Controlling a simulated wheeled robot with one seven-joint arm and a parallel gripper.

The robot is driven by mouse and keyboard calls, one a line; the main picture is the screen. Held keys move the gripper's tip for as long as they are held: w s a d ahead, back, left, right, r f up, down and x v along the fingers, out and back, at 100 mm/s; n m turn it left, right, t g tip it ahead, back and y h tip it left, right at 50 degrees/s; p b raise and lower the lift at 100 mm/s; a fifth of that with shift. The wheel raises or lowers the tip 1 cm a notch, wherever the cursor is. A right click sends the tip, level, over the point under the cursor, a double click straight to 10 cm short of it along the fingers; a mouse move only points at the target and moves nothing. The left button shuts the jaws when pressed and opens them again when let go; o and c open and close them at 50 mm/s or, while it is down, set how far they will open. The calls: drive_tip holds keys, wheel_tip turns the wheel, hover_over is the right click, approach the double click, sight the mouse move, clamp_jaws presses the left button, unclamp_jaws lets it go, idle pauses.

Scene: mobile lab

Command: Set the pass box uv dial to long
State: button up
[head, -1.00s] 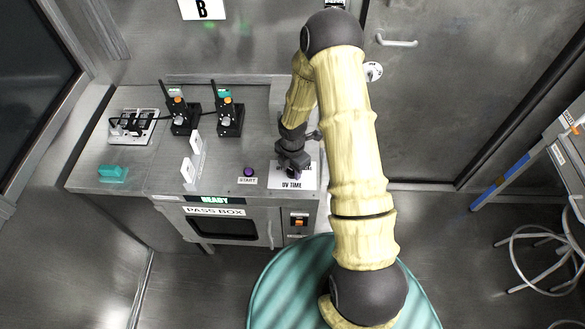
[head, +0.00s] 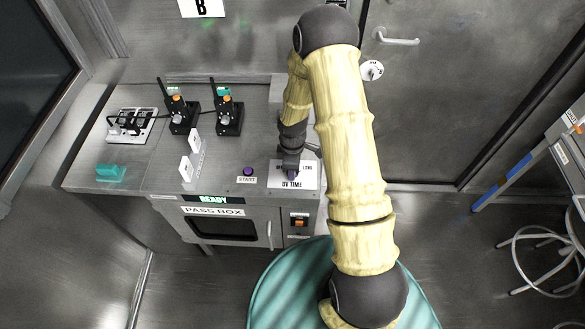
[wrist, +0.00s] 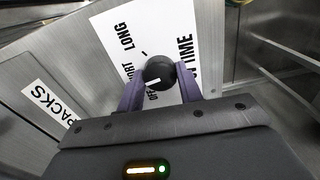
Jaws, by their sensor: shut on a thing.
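The UV dial (wrist: 160,70) is a round black knob on a white plate marked OFF, SHORT, LONG and UV TIME (wrist: 113,30). My gripper (wrist: 159,82) is shut on the knob, with one purple finger on each side. The knob's white pointer line points to the lower left in the wrist view, towards the OFF and SHORT side, away from LONG; its exact setting is hard to tell. In the head view, my gripper (head: 291,173) is over the plate (head: 306,183) on the pass box top and hides most of the dial.
The pass box (head: 214,211) shows a READY display (head: 214,199). A purple START button (head: 248,171) lies left of the plate. Two radios in black stands (head: 182,117) (head: 229,117), a teal block (head: 110,172) and white upright cards (head: 186,168) stand further left.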

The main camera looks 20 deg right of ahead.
drive_tip(key=m+b, duration=0.1)
drive_tip(key=m, duration=0.6)
drive_tip(key=m+b, duration=0.1)
drive_tip(key=m, duration=0.5)
drive_tip(key=shift+m, duration=0.3)
drive_tip(key=shift+w, duration=0.1)
drive_tip(key=o, duration=1)
drive_tip(key=shift+r, duration=0.15)
wheel_tip(320, 180, up, 17)
drive_tip(key=shift+r+b, duration=0.1)
drive_tip(key=shift+b, duration=0.6)
